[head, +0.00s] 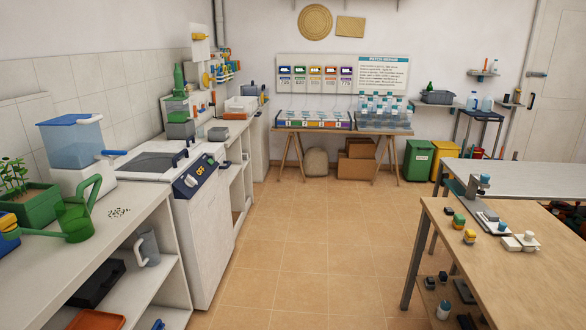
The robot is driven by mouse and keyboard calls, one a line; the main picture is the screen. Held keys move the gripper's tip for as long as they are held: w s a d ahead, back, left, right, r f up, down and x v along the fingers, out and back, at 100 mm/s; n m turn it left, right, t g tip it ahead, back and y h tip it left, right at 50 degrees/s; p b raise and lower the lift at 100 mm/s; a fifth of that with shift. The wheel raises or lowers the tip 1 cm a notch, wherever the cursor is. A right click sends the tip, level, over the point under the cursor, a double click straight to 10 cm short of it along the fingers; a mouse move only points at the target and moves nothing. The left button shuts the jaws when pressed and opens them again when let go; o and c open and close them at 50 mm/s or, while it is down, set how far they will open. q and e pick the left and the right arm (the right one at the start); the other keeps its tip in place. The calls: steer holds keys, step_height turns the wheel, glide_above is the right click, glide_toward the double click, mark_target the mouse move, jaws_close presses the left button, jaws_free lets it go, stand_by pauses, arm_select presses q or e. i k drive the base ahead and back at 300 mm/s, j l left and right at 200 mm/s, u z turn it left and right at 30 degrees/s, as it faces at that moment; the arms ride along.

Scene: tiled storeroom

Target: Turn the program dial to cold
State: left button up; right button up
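A white top-loading machine (205,235) stands in the left counter row. Its dark blue control panel (196,176) slopes toward the aisle at the top front edge. The panel carries a small orange display (199,170) and a pale round knob (190,182), which looks like the program dial. The knob's pointer and any program labels are too small to read, so I cannot tell its setting. Neither of my grippers is in view, and nothing touches the panel.
On the left counter stand a green watering can (80,212), a plant box (32,208) and a blue-bodied dispenser (75,145). A wooden table (500,270) with small parts is at the right. The tiled floor (300,250) between is clear.

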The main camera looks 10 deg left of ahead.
mark_target(189, 181)
steer(key=i+u, duration=0.1)
steer(key=i, duration=0.55)
steer(key=i+l+u, duration=0.1)
steer(key=i, duration=0.6)
steer(key=i+l, duration=0.2)
steer(key=i, duration=0.45)
steer(key=j+u, duration=0.05)
